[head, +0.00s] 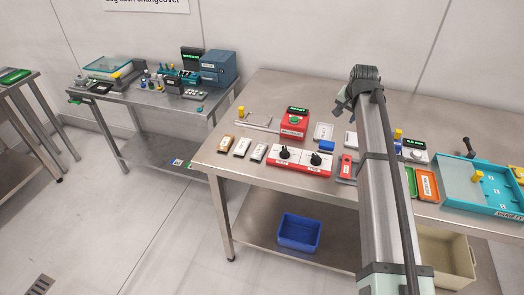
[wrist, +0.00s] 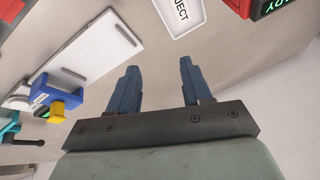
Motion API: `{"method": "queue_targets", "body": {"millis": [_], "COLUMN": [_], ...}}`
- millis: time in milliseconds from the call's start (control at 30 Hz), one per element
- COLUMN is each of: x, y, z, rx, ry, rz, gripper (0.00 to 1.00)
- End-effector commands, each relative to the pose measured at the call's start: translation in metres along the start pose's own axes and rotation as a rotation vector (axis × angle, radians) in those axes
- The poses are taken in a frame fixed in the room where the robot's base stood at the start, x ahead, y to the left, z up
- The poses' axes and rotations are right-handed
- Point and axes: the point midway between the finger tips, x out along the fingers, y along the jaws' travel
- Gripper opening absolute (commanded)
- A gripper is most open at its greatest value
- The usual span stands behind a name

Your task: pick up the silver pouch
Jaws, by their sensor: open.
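I cannot make out a silver pouch for certain in either view. In the head view a small brown-and-white item (head: 227,144) and two greyish-white items (head: 242,147) (head: 259,153) lie in a row at the table's left front; I cannot tell whether any is a pouch. My gripper (wrist: 159,66) is open in the wrist view, its two dark blue fingers apart with nothing between them but bare table behind. In the head view my arm hides part of the table, and the fingers cannot be made out.
The steel table (head: 275,90) is bare at the back. A red device (head: 293,131) with a green display, a white REJECT tray (wrist: 180,14), a white board (wrist: 93,48) and a blue block (wrist: 57,92) stand around. A teal tray (head: 455,180) is right; a blue bin (head: 298,232) is below.

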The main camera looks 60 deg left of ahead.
Motion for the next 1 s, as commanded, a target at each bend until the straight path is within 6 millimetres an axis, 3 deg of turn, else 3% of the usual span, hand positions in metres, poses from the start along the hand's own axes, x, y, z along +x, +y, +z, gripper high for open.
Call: {"method": "queue_targets", "body": {"millis": [33,200,400,500,600,767,1000], "x": [-0.005,-0.026,-0.058,-0.073,-0.083,-0.090,-0.073], "y": [-0.028,-0.100,-0.168,-0.190,-0.204,-0.213,-0.208], "z": [0.016,0.078,0.149,0.176,0.195,0.209,0.218], "rx": [-0.025,-0.103,-0.190,-0.224,-0.247,-0.263,-0.264], "ry": [-0.038,-0.173,-0.311,-0.359,-0.392,-0.416,-0.419], "rz": [0.006,0.047,0.110,0.137,0.158,0.175,0.176], "gripper": [0.49,0.49,0.49,0.49,0.49,0.49,0.49]}}
